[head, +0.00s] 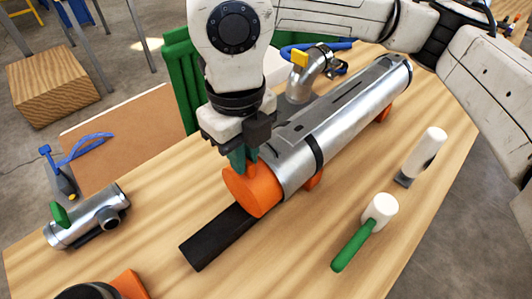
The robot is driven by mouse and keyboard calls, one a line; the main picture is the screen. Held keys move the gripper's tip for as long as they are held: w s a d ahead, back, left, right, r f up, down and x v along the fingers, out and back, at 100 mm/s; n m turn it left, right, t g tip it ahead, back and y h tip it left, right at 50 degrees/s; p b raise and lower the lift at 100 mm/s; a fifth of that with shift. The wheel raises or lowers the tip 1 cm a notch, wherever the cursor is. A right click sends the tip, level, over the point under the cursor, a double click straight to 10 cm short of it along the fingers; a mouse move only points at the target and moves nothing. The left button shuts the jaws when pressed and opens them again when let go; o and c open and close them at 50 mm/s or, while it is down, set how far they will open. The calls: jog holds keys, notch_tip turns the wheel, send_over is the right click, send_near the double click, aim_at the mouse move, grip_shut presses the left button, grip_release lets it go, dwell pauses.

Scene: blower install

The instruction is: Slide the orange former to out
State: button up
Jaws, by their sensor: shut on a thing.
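The orange former (253,189) is a round orange piece at the near end of the long silver metal tube (345,117). Its near face sticks out of the tube's end; the rest is hidden inside the tube. My gripper (247,165) comes down from above and is shut on the top of the former, close to the tube's rim. The fingertips are partly hidden by the gripper body. A black flat bar (217,237) lies on the table under and in front of the former.
The wooden table (150,270) holds a small silver cylinder with a green knob (88,217) at left. A yellow-tipped elbow pipe (312,72) rises behind the tube. A green chair (180,70) is behind.

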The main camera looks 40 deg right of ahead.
jog(key=shift+a, duration=0.1)
grip_shut()
jog(key=shift+a+b, duration=0.6)
jog(key=shift+a, duration=1.5)
jog(key=shift+a+b, duration=0.6)
jog(key=shift+a, duration=1.35)
jog(key=shift+a+b, duration=0.35)
jog(key=shift+a, duration=0.05)
jog(key=o, duration=0.9)
grip_release()
jog(key=shift+r+p, duration=1.25)
jog(key=shift+r, duration=1.75)
